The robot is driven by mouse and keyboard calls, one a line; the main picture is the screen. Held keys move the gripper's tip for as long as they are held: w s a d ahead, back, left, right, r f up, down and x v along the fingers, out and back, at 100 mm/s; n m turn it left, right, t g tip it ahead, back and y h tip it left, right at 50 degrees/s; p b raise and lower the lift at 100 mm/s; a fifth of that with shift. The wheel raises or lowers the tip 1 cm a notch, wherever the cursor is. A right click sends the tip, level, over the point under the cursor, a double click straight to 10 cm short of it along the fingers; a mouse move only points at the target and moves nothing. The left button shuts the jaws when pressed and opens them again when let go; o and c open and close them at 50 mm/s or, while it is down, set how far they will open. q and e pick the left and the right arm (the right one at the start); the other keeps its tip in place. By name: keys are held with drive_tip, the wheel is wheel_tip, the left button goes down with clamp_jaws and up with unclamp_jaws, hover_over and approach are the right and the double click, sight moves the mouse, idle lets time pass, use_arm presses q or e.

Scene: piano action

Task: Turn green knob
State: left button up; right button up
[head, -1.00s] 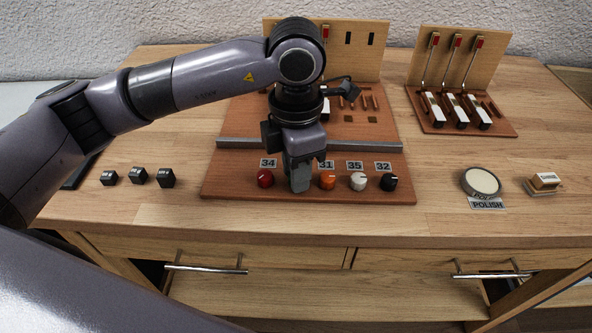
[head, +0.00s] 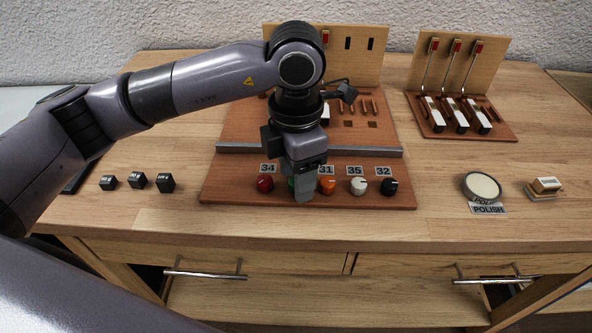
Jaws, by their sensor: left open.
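The green knob (head: 292,184) shows as a sliver in the head view, between the red knob (head: 265,184) and the orange knob (head: 328,187). My left gripper (head: 304,192) points down in front of it and hides most of it and its number label. The gripper is open. I cannot tell whether its fingers touch the green knob or stand around it. The knobs sit in a row on the front strip of the reddish-brown board (head: 230,193). My right gripper is not in view.
A white knob (head: 358,186) and a black knob (head: 389,187) stand to the right. A grey rail (head: 370,151) runs behind the row. Black blocks (head: 137,180) lie at left; a polish tin (head: 482,187) and a small brush-like block (head: 545,187) at right.

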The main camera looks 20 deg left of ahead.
use_arm(q)
drive_tip(key=shift+r, duration=3.6)
drive_tip(key=shift+s, duration=0.1)
